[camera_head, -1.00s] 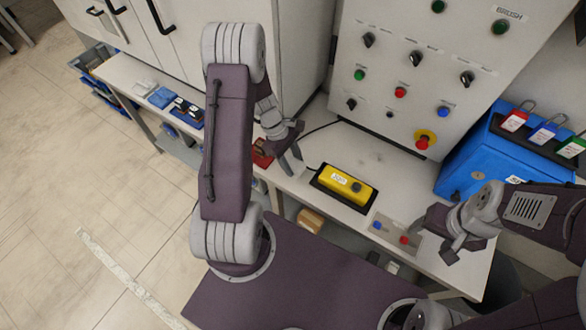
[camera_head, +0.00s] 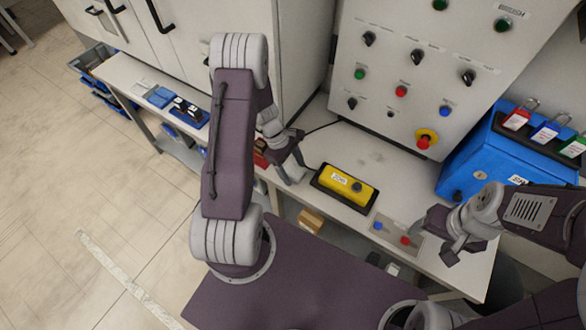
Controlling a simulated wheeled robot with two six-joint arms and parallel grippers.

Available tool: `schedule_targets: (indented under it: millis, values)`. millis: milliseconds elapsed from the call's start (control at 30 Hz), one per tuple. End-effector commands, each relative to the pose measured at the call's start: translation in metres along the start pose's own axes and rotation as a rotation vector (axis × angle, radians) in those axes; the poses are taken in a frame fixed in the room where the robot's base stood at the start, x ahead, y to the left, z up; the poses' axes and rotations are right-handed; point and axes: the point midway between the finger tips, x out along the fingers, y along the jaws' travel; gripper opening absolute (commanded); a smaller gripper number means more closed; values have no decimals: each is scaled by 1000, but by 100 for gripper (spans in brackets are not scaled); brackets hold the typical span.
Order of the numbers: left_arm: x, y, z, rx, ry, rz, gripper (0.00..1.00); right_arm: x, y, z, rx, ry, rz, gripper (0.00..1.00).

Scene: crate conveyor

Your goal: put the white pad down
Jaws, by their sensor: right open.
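A small flat white pad (camera_head: 142,88) lies at the far left end of the bench, beside a blue pad (camera_head: 160,97). My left gripper (camera_head: 291,170) is far to the right of it, low over the bench's front edge, left of the yellow box. A pale patch shows at its fingertips; I cannot tell whether this is a finger or something held. My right gripper (camera_head: 442,243) is open and empty near the bench's right end, beside the small button plate.
A yellow control box (camera_head: 345,187) sits on a dark base. A plate with a blue and a red button (camera_head: 391,233) is right of it. A switch panel (camera_head: 420,75) and blue lock box (camera_head: 505,150) stand behind.

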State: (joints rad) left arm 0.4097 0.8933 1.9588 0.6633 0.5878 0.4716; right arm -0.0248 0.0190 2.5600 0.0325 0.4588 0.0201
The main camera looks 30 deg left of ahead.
Motion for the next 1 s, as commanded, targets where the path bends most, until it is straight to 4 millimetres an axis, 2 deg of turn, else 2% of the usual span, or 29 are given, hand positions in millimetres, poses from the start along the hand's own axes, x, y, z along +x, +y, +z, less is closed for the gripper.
schedule_targets:
  millis: [167, 400, 533, 667, 833, 867, 933, 1000]
  values:
    - [-15, 1, 2, -1, 1, 4, 66, -6, 0, -1, 0, 0, 0, 66]
    - [-78, 1, 2, 0, 2, 5, 66, -16, 0, -2, 0, 0, 0, 66]
    - [-104, 1, 1, 0, 2, 3, 66, -19, 0, -2, 0, 0, 0, 66]
    - [-120, 0, 1, 0, 1, 2, 66, -20, 0, -2, 0, 0, 0, 66]
    - [-124, 0, 2, 5, 2, -1, 66, -20, 0, -2, 0, 0, 0, 66]
    - [-124, -1, 5, 27, 10, -4, 66, -20, 0, -2, 0, 0, 0, 66]
    - [-127, -7, 24, 177, 60, -29, 66, -20, 0, -2, 0, 0, 0, 66]
    - [-131, -22, 53, 457, 147, -71, 66, -20, 0, -2, 0, 0, 0, 66]
